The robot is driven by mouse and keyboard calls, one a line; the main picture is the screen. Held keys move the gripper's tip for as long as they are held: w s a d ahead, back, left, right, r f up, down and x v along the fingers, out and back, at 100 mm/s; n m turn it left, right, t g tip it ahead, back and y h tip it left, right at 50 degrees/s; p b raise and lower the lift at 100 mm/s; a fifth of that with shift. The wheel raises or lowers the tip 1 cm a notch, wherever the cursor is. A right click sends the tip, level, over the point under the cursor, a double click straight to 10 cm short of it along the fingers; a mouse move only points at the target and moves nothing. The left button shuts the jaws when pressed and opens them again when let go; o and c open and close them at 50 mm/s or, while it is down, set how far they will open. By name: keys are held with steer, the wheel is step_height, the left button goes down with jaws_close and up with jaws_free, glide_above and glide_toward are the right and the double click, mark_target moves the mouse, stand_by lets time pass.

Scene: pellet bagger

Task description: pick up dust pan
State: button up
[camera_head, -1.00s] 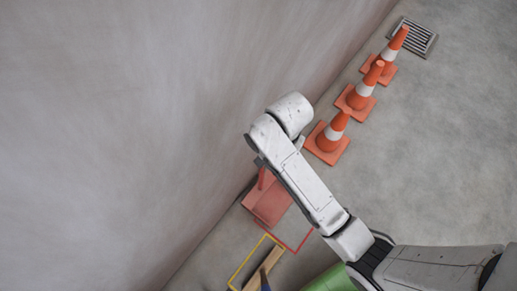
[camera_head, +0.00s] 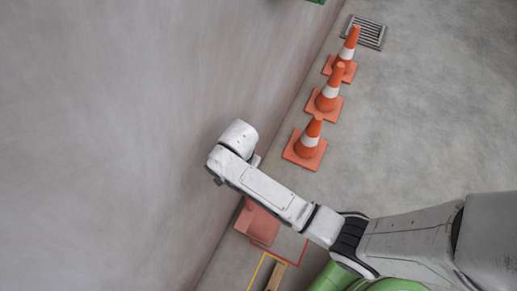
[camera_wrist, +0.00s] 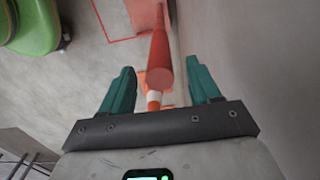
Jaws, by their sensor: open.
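The red dust pan (camera_head: 262,224) stands on the floor by the wall in the head view, partly hidden behind my arm. In the wrist view its pan part (camera_wrist: 143,14) is at the top edge, and its long red handle (camera_wrist: 160,62) points up toward the camera. My gripper (camera_wrist: 162,72) is open in the wrist view, with teal fingers to the left and right of the handle's end in the picture. The handle looks untouched; its depth relative to the fingertips is hard to tell. In the head view the fingers are hidden.
The wall (camera_head: 150,130) runs close along the dust pan. Several orange cones, the nearest one (camera_head: 308,142) close to my arm, stand in a row along the wall toward a floor drain (camera_head: 365,31). Red and yellow floor lines lie near the pan. Open floor (camera_head: 430,110) spreads right.

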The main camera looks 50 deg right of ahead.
step_height(320, 180, down, 3)
steer(key=shift+r, duration=0.15)
steer(key=shift+c, duration=0.3)
jaws_close()
stand_by(1.1)
